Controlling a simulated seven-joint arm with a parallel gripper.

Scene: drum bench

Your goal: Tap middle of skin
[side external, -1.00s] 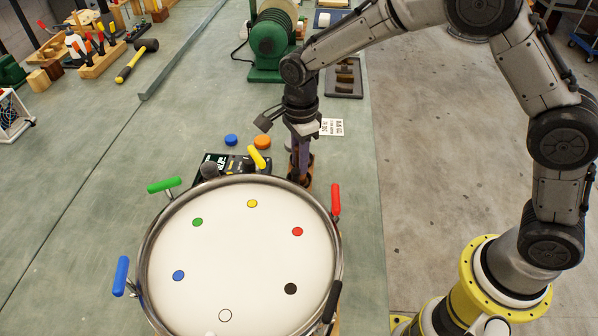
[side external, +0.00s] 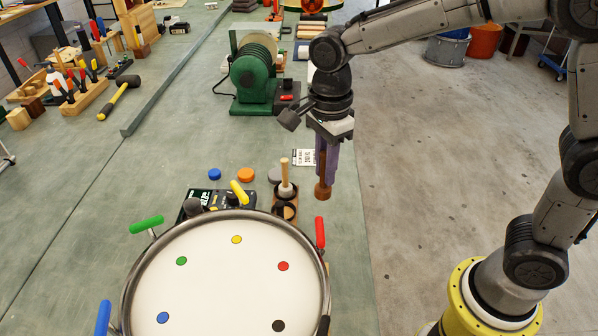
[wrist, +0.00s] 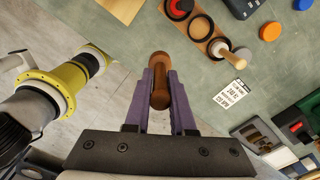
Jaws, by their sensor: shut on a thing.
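My gripper (side external: 326,160), with purple fingers, is shut on a brown wooden beater (side external: 322,191). The beater hangs down in the air right of the beater rack, beyond the drum. In the wrist view the beater (wrist: 160,80) lies between the fingers. The drum's white skin (side external: 222,280) shows in the side view, with coloured dots near its edge: yellow, red, green, blue and black. The near part of the drum is cut off by the picture's bottom edge. My gripper is well away from the skin.
The rack (side external: 287,213) holds another beater with a pale handle (side external: 285,172) and shows an open ring. Coloured handles, such as the red one (side external: 320,232) and yellow one (side external: 239,192), stick up around the rim. A black device (side external: 225,200) sits behind the drum.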

